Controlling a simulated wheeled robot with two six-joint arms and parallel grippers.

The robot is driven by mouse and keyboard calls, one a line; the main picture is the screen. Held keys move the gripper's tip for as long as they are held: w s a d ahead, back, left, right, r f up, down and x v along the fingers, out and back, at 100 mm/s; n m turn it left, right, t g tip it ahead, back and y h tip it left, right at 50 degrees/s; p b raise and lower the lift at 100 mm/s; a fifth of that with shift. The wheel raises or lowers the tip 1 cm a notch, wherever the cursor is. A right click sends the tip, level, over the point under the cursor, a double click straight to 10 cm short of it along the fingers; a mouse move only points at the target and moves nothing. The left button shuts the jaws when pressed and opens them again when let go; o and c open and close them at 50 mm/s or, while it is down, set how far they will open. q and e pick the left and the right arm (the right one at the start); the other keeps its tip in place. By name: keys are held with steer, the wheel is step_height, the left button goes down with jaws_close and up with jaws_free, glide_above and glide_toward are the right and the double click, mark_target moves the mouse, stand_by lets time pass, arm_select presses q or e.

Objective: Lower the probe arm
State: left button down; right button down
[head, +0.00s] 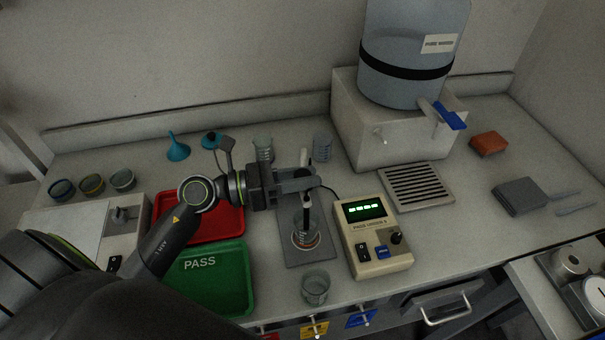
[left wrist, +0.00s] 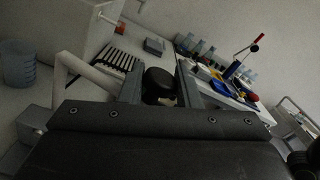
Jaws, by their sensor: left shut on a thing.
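My left gripper (head: 312,184) reaches in from the left, above the stirring plate. Its fingers are shut around the black probe head (left wrist: 160,82) at the end of the probe arm, as the left wrist view shows. The pale probe arm (left wrist: 85,75) shows left of the fingers there; in the head view the gripper hides most of it. The dark probe (head: 306,198) hangs upright below the fingers, over a glass beaker (head: 314,222). Its lower end appears within the beaker, but the exact depth is unclear. The beaker stands on a grey plate (head: 290,256). My right gripper is out of view.
A beige meter (head: 372,258) with a lit green display stands right of the beaker. An empty small beaker (head: 316,288) stands in front. Green (head: 246,290) and red (head: 238,229) trays lie left, beneath my arm. A large water container (head: 412,45) stands behind.

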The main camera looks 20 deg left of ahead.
arm_select(q)
steer(key=shift+f, duration=0.1)
steer(key=c, duration=1.1)
jaws_free()
steer(key=shift+s, duration=0.1)
steer(key=shift+s+a+f+b, duration=0.15)
steer(key=shift+s+a+b, duration=0.15)
steer(key=shift+a, duration=0.1)
steer(key=p+v, duration=0.1)
steer(key=v, duration=1.5)
steer(key=shift+s+r+p, duration=0.15)
steer(key=shift+r+p, duration=0.1)
steer(key=shift+p, duration=0.15)
